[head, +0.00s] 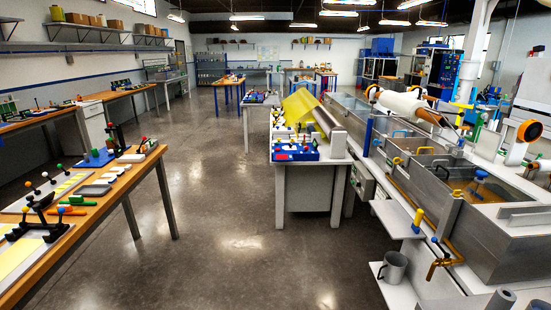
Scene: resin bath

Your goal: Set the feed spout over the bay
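Neither of my grippers shows in the head view. A long grey metal resin bath (490,235) runs along the right side, with open compartments and upright dividers. Amber liquid (462,188) shows in one compartment. A brass pipe with a tap end (437,266) runs along the bath's near side. A yellow-handled valve (418,216) stands beside that pipe. A blue fitting (479,180) stands in the bath. I cannot tell for certain which piece is the feed spout or which compartment is the bay.
A grey mug (393,268) stands on a low white shelf. A white roll (402,103) lies above the bath. A table with yellow sheet (299,106) and a blue tray (295,151) stands at centre. A wooden bench (110,190) lines the left. The floor (235,215) between is clear.

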